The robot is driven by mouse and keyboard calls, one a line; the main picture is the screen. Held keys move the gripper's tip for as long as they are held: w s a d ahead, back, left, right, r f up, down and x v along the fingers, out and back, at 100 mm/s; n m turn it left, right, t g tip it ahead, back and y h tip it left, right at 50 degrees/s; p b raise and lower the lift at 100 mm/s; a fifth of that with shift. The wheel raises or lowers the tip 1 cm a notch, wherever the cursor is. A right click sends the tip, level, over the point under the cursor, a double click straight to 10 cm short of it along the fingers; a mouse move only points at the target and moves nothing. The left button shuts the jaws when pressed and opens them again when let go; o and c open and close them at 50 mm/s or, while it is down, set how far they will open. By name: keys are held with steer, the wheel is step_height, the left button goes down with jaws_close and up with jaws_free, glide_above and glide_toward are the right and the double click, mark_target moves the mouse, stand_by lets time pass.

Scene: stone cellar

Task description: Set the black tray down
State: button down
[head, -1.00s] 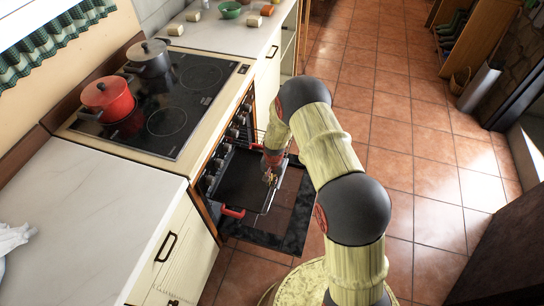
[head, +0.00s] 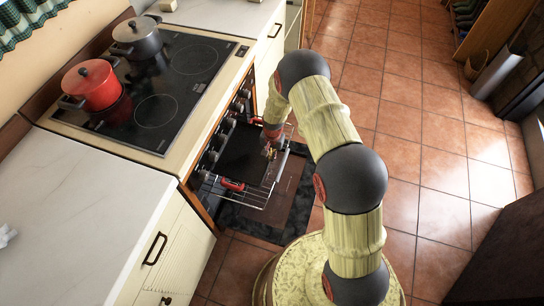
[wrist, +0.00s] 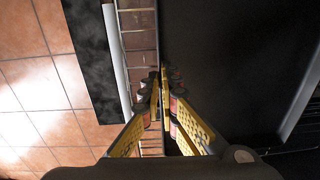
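The black tray (head: 241,153) is at the oven opening, over the pulled-out wire rack (head: 262,197). It looks about level, with its inner part towards the oven. I cannot tell whether it touches the rack or hangs just above it. My gripper (head: 270,150) is at the tray's outer edge, on the side away from the oven. In the wrist view my gripper (wrist: 163,82) has its fingers close together on the edge of the tray (wrist: 235,60). The rack wires (wrist: 138,32) show beside that edge. A red handle-like part (head: 232,184) shows at the tray's near end.
The open oven door (head: 290,218) lies low under the rack. The cooktop (head: 170,85) above carries a red pot (head: 92,85) and a dark pot (head: 137,40). A white counter (head: 85,200) is at the left. The tiled floor (head: 420,140) at the right is clear.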

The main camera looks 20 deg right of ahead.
steer(key=shift+w, duration=0.1)
steer(key=c, duration=2.5)
jaws_free()
steer(key=o, duration=0.5)
steer(key=shift+c, duration=0.2)
